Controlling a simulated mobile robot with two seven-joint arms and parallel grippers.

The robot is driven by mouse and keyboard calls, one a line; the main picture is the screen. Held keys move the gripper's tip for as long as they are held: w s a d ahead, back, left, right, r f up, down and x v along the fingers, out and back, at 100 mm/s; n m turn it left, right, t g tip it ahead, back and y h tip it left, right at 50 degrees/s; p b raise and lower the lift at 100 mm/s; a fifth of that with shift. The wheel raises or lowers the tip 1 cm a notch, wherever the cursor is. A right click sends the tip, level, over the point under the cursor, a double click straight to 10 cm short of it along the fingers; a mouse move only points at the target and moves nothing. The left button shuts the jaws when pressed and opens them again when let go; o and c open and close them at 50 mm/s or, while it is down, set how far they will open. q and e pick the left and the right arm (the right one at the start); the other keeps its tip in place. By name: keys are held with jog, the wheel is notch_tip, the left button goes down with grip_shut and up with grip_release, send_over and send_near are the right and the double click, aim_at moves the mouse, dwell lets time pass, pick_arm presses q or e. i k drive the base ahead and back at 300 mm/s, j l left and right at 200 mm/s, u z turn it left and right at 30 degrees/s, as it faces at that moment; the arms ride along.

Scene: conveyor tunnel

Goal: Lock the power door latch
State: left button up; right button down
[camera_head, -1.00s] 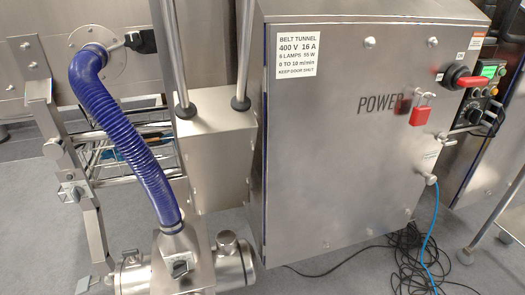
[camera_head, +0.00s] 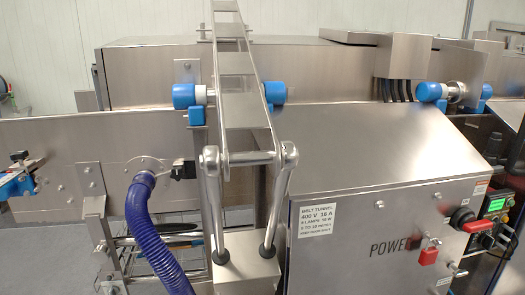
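The power door is the steel cabinet front (camera_head: 375,215) marked POWER, at the lower right of the head view. It looks shut. A red padlock (camera_head: 428,256) hangs near its right side, by the end of the POWER lettering. Its metal shackle (camera_head: 424,239) is small, and I cannot tell whether it is closed or which latch part it passes through. A red rotary handle (camera_head: 464,218) on a dark mount sits above and right of the padlock. Neither of my grippers is in view.
A control panel with a green display (camera_head: 497,205) is right of the door. A ribbed blue hose (camera_head: 150,240) hangs at the lower left. A steel chute (camera_head: 240,90) on posts rises in the middle. A white label (camera_head: 319,217) is on the door.

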aim_at(457, 273)
jog(key=z, duration=1.35)
